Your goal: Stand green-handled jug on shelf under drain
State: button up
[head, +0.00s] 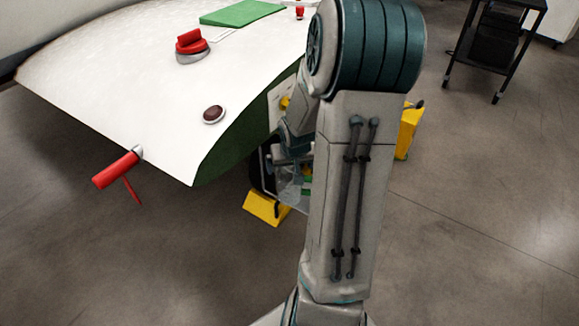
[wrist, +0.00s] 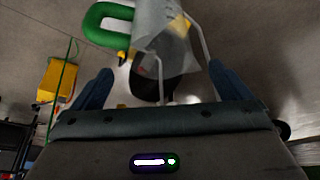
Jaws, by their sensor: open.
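The green-handled jug (wrist: 163,32) is a clear vessel in the upper part of the wrist view, with its thick green handle (wrist: 108,22) on its left side. My gripper (wrist: 160,72) is open, its two dark blue fingers spread wide. The jug lies beyond the fingertips, with its handle nearer the left finger, and I see no grip on it. I cannot make out the drain or the shelf clearly.
A white panel (head: 110,60) with a green edge overhangs at the left, carrying red fittings (head: 190,45) and a red handle (head: 115,170). Yellow blocks stand on the floor (head: 265,207) and behind my arm (head: 408,130). A black cart (head: 495,45) stands back right. The right floor is open.

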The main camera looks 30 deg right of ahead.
jog(key=s+a+r+n+g+y+p, duration=0.1)
jog(key=s+a+r+n, duration=0.1)
jog(key=s+a+r, duration=0.6)
jog(key=s+a+r+n+g+p, duration=0.1)
jog(key=s+a+r+n, duration=0.1)
jog(key=s+a+r, duration=0.6)
jog(key=a+r, duration=0.1)
jog(key=a, duration=0.4)
jog(key=shift+s+n+y, duration=0.15)
jog(key=shift+n+y, duration=0.15)
jog(key=shift+y, duration=0.1)
